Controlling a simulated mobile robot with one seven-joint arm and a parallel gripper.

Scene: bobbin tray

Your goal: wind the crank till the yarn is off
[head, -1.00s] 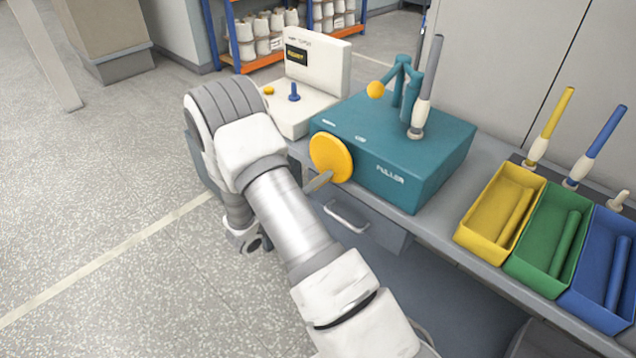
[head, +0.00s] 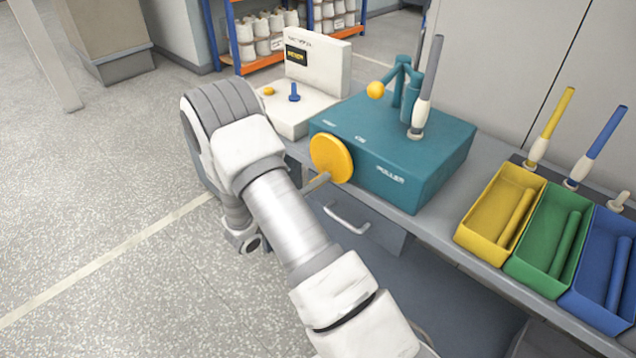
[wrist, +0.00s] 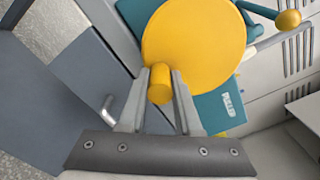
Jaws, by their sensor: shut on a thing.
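The teal puller box (head: 400,150) stands on the bench. A yellow crank disc (head: 330,158) is on its front left face; it fills the upper middle of the wrist view (wrist: 200,45). The crank's yellow knob (wrist: 160,88) sticks out of the disc toward my wrist camera. My gripper (wrist: 161,76) is shut on this knob, one finger on each side. In the head view my arm hides most of the gripper. A grey bobbin (head: 433,65) with a whitish lower part (head: 421,113) stands upright on the puller. I cannot tell how much yarn is on it.
A teal bracket (head: 400,85) with a yellow ball (head: 375,90) rises from the puller. A white machine (head: 317,65) with a small display stands to its left. Yellow (head: 482,242), green (head: 530,268) and blue (head: 600,310) trays are at the right. A drawer handle (head: 347,217) is below.

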